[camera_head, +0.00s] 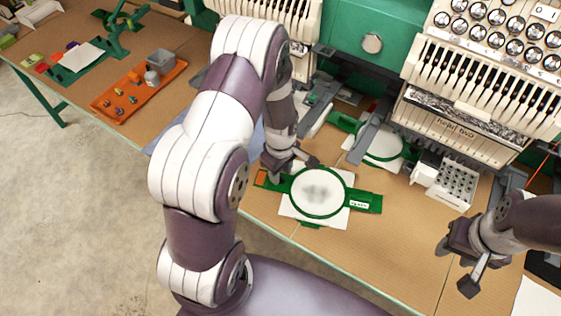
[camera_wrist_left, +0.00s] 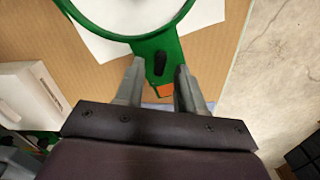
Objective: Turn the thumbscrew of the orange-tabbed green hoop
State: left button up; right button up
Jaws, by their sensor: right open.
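The green hoop (camera_head: 345,184) lies flat on the bench with white fabric in it. Its orange tab (camera_head: 262,178) is at the left end in the head view. In the left wrist view the hoop (camera_wrist_left: 165,42) spans the top, with the black thumbscrew (camera_wrist_left: 160,63) on its arm and the orange tab (camera_wrist_left: 165,90) partly hidden between my fingers. My left gripper (camera_wrist_left: 160,68) is open, one finger on each side of the thumbscrew, with visible gaps; its height cannot be told. It also shows in the head view (camera_head: 293,170). My right gripper (camera_head: 454,268) is open and empty over the bench's right side.
A second green hoop (camera_head: 383,143) lies behind, under the embroidery machine (camera_head: 460,123). A white rack (camera_head: 455,184) stands at right. An orange tray (camera_head: 138,90) with small parts is far left. Bare bench (camera_head: 370,245) is clear in front of the hoop.

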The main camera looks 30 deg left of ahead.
pick_arm(q)
notch_tip(320, 180, up, 11)
jog(key=shift+b, duration=0.35)
jog(key=s+d+r+m, duration=0.2)
jog(key=s+m, duration=0.2)
jog(key=m, duration=0.3)
jog(key=s+d+r+m+t, duration=0.1)
jog(key=s+d+r+m, duration=0.1)
jog(key=s+m, duration=0.3)
jog(key=shift+s+d+m, duration=0.25)
jog(key=shift+d+m, duration=0.35)
jog(key=shift+m, duration=0.8)
